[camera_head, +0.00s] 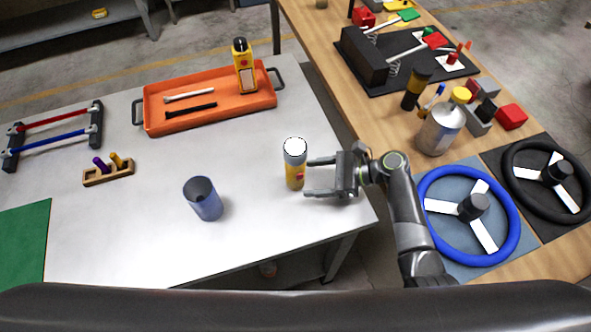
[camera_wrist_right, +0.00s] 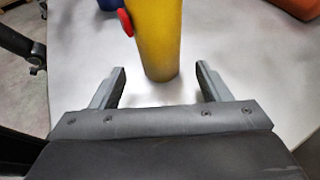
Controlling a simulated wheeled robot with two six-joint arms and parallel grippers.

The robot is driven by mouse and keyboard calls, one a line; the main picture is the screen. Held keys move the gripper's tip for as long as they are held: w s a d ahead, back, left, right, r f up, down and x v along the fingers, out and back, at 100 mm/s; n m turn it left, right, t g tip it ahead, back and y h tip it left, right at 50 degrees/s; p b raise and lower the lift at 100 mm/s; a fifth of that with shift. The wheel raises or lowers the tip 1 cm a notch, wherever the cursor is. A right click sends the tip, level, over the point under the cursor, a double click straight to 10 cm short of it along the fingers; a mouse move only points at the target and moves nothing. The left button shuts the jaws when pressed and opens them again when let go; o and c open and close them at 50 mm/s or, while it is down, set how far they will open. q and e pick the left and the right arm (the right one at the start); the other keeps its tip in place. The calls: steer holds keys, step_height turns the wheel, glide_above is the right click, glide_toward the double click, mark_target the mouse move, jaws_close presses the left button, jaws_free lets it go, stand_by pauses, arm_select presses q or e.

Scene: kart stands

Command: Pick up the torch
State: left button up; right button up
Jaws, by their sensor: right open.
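The torch (camera_head: 294,172) stands upright near the right side of the white table. It has a yellow body, a grey head with a white top and a red button. My right gripper (camera_head: 308,177) is open, its fingers pointing left at the torch from its right side. In the right wrist view the yellow torch body (camera_wrist_right: 157,40) stands just ahead of the two fingertips (camera_wrist_right: 161,78), roughly between them, and its top is out of view. The gripper is empty. My left gripper is not in view.
A blue cup (camera_head: 203,199) stands left of the torch. The wooden table on the right carries a spray can (camera_head: 440,130) and a blue steering wheel (camera_head: 428,215) near my right arm.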

mark_target(295, 179)
steer(key=shift+a, duration=0.3)
steer(key=b+x, duration=0.4)
steer(key=shift+w+a+f, duration=0.1)
steer(key=shift+a+f, duration=0.05)
steer(key=shift+f, duration=0.05)
steer(key=shift+a+b, duration=0.25)
steer(key=shift+b, duration=0.2)
steer(key=shift+a, duration=0.15)
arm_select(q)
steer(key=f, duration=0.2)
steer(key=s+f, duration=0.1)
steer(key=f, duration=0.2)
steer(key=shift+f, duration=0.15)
arm_select(e)
steer(key=c, duration=1.2)
steer(key=shift+r, duration=0.1)
